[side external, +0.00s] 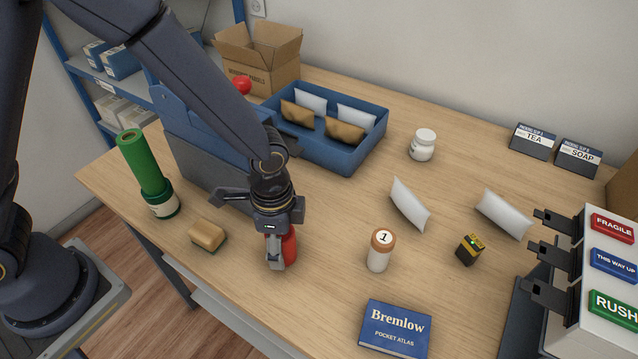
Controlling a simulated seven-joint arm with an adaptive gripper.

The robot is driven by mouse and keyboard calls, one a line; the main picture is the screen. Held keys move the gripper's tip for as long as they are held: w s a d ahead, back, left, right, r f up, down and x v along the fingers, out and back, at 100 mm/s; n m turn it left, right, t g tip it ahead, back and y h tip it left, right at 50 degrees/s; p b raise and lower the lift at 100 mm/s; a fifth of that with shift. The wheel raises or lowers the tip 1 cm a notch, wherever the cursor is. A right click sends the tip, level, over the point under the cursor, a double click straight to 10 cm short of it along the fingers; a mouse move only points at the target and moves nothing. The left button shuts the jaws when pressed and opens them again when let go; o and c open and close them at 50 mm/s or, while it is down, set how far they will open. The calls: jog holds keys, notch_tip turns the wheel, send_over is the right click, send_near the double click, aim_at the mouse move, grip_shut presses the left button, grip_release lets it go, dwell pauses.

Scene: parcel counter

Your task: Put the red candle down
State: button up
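The red candle (290,247) is upright at my gripper (279,262), near the front edge of the table. The gripper points down, and its near finger covers part of the candle's left side. The fingers appear closed around the candle. The candle's lower end is at or very close to the table (335,282); I cannot tell whether it touches. Its top is hidden by the gripper.
A white jar with a brown lid (378,255) and a blue book (396,328) are right. A blue tray (335,150) holds pouches behind. Bare table lies between candle and jar.

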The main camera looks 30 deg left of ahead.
jog(key=shift+o, duration=0.7)
jog(key=shift+r, duration=0.1)
notch_tip(320, 180, up, 12)
jog(key=shift+r, duration=0.1)
